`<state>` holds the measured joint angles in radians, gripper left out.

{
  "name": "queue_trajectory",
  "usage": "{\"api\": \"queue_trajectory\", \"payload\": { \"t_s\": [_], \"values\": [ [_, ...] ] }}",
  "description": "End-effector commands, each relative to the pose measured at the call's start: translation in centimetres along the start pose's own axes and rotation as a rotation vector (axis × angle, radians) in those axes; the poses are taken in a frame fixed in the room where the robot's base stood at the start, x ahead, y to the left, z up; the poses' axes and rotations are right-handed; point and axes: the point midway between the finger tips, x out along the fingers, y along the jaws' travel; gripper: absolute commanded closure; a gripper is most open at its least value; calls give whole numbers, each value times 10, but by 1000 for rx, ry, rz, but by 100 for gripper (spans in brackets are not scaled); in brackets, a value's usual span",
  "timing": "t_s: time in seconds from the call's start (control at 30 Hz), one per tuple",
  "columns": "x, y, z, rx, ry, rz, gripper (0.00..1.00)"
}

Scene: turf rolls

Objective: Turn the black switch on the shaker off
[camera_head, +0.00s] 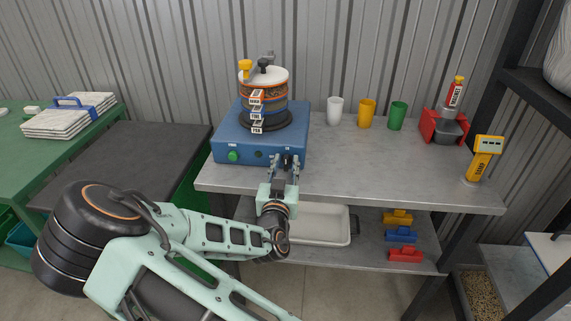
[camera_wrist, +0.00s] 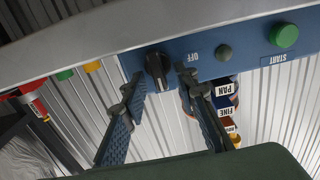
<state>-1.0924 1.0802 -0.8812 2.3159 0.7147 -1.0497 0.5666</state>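The shaker (camera_head: 240,125) is a blue box with a stack of labelled sieves (camera_head: 263,95) on top, standing at the left of the grey bench. Its black switch (camera_wrist: 157,70) is a knob on the front panel, seen in the wrist view beside the word OFF. In the head view my gripper's fingers cover the switch. My gripper (camera_head: 285,161) is in front of the right part of the panel. In the wrist view the fingers (camera_wrist: 160,82) are open, one on each side of the switch, with gaps showing. I cannot tell how deep they reach around it.
A green START button (camera_head: 233,156) is at the panel's left; it also shows in the wrist view (camera_wrist: 284,35). White (camera_head: 335,111), yellow (camera_head: 367,114) and green (camera_head: 397,116) cups stand right of the shaker on the bench (camera_head: 350,175). A white tray (camera_head: 318,225) lies on the lower shelf.

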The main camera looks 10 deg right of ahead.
Motion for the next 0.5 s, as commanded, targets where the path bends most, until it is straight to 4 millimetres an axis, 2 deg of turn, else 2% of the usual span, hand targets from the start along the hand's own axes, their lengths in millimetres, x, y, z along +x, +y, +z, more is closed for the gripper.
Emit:
{"api": "queue_trajectory", "payload": {
  "t_s": [0.2,0.43,0.5],
  "values": [
    [0,0,0,0,0,0,72],
    [0,0,0,0,0,0,98],
    [0,0,0,0,0,0,100]
  ]
}}
